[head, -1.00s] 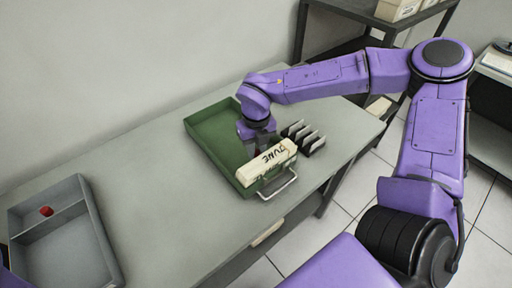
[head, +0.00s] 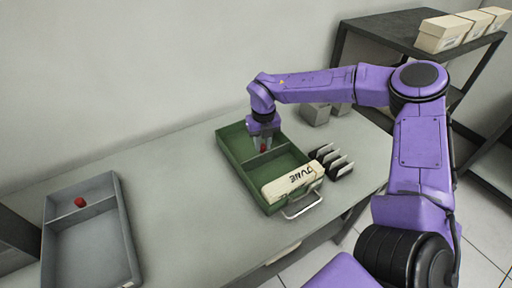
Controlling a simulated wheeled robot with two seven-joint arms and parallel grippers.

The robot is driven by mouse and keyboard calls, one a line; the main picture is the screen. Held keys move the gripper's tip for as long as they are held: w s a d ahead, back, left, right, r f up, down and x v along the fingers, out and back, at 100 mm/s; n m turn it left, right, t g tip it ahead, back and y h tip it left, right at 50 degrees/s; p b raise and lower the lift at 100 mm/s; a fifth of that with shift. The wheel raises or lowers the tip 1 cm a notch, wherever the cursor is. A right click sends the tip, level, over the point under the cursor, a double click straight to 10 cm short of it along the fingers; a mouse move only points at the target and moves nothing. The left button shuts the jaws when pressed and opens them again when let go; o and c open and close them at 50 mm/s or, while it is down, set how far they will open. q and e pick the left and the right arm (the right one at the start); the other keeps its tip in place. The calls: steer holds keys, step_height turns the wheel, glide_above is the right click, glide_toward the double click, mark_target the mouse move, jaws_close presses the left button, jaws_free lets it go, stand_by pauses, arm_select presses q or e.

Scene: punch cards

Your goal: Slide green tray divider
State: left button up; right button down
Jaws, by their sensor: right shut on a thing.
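The green tray (head: 234,146) sits on the grey table. Its green divider (head: 276,152) spans it crosswise near the middle, with a red knob (head: 263,148) on it. My right gripper (head: 263,147) reaches down into the tray and is shut on the divider's red knob. A cream block marked JUNE (head: 288,186) lies at the tray's near end, by the metal handle (head: 302,206). My left gripper is not in view.
A grey tray (head: 92,250) with its own red-knobbed divider (head: 80,203) stands at the left. A black rack with white cards (head: 334,160) stands just right of the green tray. Shelves with boxes (head: 444,32) are at the back right. The table between the trays is clear.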

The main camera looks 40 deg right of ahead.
mark_target(262, 145)
steer(key=c, duration=1.2)
jaws_free()
step_height(262, 145, up, 10)
steer(key=shift+r+b, duration=0.25)
steer(key=shift+b, duration=0.85)
steer(key=shift+d, duration=0.1)
